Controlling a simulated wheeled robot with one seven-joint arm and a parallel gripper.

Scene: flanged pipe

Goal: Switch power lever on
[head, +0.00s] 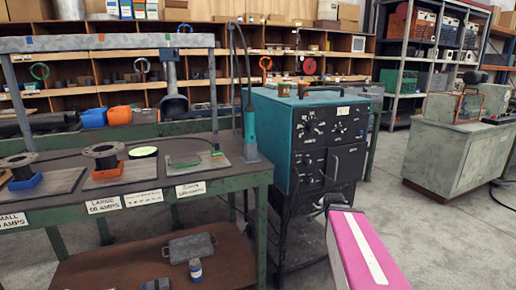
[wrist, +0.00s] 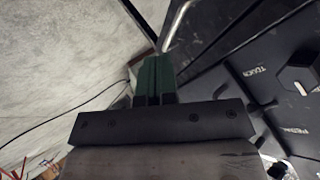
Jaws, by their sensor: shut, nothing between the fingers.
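The teal welding machine (head: 268,120) stands right of the workbench in the head view. Its dark front panel (head: 330,150) carries several knobs and switches; I cannot tell which one is the power lever. My arm is pink, and my gripper (head: 335,201) shows as a small dark end low in front of the machine. In the wrist view my gripper's green fingers (wrist: 155,78) are together and empty. The black panel (wrist: 245,60) is at their right, tilted in the picture, with a hexagonal knob (wrist: 299,76) and lettering reading TOUCH and PEDAL. The fingers appear apart from the knob.
A green-framed workbench (head: 150,203) with flanged pipe parts (head: 104,152) and labels stands on the left. A grey cabinet (head: 450,150) is on the right, with open concrete floor before it. Shelves (head: 270,60) line the back. A curved metal bar (wrist: 175,25) shows near my fingertips.

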